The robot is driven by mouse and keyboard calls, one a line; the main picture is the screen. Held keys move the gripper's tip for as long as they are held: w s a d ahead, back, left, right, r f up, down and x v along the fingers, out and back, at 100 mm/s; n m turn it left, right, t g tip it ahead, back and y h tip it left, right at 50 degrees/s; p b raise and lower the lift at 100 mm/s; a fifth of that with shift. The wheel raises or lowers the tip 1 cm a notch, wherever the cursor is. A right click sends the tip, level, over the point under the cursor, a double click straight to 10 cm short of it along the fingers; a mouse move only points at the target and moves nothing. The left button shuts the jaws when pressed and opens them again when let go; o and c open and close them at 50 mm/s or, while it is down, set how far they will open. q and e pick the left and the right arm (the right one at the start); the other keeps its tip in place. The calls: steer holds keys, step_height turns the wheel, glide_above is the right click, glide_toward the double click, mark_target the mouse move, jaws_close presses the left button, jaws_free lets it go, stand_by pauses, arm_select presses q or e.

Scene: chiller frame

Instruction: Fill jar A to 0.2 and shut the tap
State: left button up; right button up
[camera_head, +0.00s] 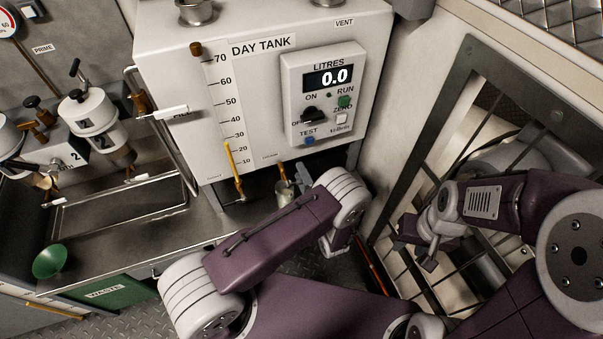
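The day tank (160,65) is a white box with a level scale and a display (334,78) reading 0.0. Two small taps with orange-brown parts hang under its lower edge, a left tap (238,186) and a right tap (283,172). A small metallic jar (284,194) sits below the right tap; its label and contents cannot be read. My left gripper (303,180) is beside the jar, mostly hidden behind my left forearm; its grip cannot be made out. My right gripper (416,252) is in front of the barred frame, apart from the jar, open and empty.
A steel sink tray (125,222) and white filter canisters (90,110) are at the left. A green funnel (49,261) stands by the green waste bin (112,293). A dark barred frame (455,75) closes off the right side. The tank's underside leaves little height.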

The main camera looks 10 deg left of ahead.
arm_select(q)
steer(key=shift+r, duration=0.1)
steer(key=v, duration=0.9)
steer(key=shift+p, duration=0.45)
